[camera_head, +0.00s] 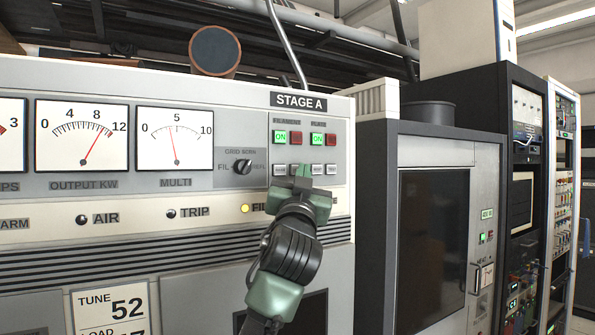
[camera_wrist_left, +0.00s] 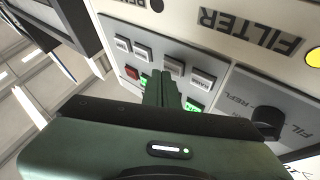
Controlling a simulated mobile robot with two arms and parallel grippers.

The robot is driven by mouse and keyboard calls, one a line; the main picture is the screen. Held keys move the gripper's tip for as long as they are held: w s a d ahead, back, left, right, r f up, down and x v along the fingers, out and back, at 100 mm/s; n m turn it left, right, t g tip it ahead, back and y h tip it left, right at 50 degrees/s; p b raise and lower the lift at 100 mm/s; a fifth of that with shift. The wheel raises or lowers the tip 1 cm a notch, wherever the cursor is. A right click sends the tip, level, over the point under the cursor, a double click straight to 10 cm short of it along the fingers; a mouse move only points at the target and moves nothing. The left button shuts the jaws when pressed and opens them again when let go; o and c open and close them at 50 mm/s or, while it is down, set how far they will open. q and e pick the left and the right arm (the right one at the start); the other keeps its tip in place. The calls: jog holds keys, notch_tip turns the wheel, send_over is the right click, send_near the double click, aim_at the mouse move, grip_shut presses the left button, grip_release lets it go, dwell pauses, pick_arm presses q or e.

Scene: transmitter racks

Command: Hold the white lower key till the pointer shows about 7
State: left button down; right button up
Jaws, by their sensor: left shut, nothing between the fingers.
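A row of small pale keys sits low on the STAGE A panel. In the left wrist view, upside down, the lower key (camera_wrist_left: 173,66) appears to be the one beside the fingertips, but its lettering is too small to read surely. My left gripper (camera_head: 303,171) is shut and empty, its fingertips at the middle of the row and hiding part of it. The fingers also show in the left wrist view (camera_wrist_left: 157,76). I cannot tell whether they touch a key. The OUTPUT KW meter (camera_head: 82,136) points near 9. The MULTI meter (camera_head: 174,136) points a little under 5. My right gripper is out of view.
Green ON keys and red keys (camera_head: 297,138) sit just above the pale row. A rotary knob (camera_head: 242,167) is to the left. A lit yellow FILTER lamp (camera_head: 245,208) is below. A dark cabinet (camera_head: 377,220) stands right of the panel.

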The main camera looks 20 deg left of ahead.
pick_arm(q)
jog(key=shift+w+a, duration=0.25)
jog(key=shift+a, duration=0.1)
dwell(0.3)
dwell(4.3)
jog(key=shift+s+d, duration=0.5)
jog(key=shift+d, duration=0.15)
jog(key=shift+s+d+b, duration=0.35)
jog(key=shift+s+d, duration=0.45)
jog(key=shift+d, duration=0.2)
jog(key=shift+s+d+b, duration=0.35)
jog(key=shift+s+d, duration=0.4)
jog(key=shift+d, duration=0.2)
